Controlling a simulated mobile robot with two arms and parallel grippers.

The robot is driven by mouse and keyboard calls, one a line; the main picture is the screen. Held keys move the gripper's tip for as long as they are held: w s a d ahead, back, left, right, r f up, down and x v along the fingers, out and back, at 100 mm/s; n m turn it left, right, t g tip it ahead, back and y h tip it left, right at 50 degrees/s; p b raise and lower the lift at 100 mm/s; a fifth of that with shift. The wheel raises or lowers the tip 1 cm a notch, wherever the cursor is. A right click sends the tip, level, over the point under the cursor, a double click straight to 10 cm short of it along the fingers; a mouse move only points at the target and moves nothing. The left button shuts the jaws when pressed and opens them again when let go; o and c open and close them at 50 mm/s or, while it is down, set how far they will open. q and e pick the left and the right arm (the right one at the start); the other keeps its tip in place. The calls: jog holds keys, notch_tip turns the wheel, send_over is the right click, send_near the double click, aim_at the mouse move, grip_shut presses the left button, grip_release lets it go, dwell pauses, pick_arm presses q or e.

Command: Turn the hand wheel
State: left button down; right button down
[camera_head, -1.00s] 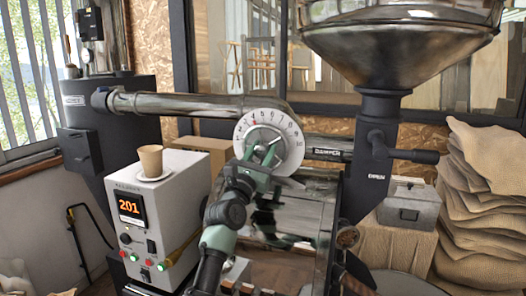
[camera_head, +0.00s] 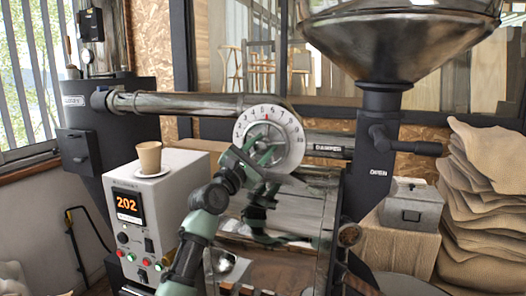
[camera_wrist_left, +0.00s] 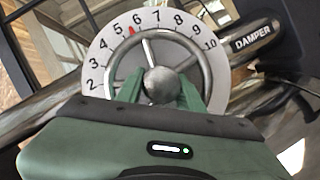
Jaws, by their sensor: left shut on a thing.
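The hand wheel (camera_head: 258,131) is a grey metal ring with spokes and a round hub, in front of a white numbered dial (camera_head: 297,140) on the damper pipe. In the left wrist view the wheel (camera_wrist_left: 203,72) is close, and the dial (camera_wrist_left: 92,73) shows numbers from 2 to 10. A red mark on it lies close to the 6. My left gripper (camera_head: 262,156) reaches the wheel from below. In the left wrist view its green fingers (camera_wrist_left: 161,90) are on either side of the hub, shut on the wheel. My right gripper is out of view.
A white control box (camera_head: 172,195) reading 202, with a cup (camera_head: 149,157) on a saucer, stands left of my arm. A large hopper (camera_head: 400,40) rises at the right. A grey metal box (camera_head: 412,205) and stacked sacks (camera_head: 480,200) are further right.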

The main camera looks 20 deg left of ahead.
pick_arm(q)
jog(key=shift+m+g+h, duration=0.3)
jog(key=shift+m, duration=0.5)
jog(key=shift+f+m, duration=0.1)
jog(key=shift+m, duration=0.2)
jog(key=c, duration=0.9)
grip_release()
jog(key=shift+s, duration=0.1)
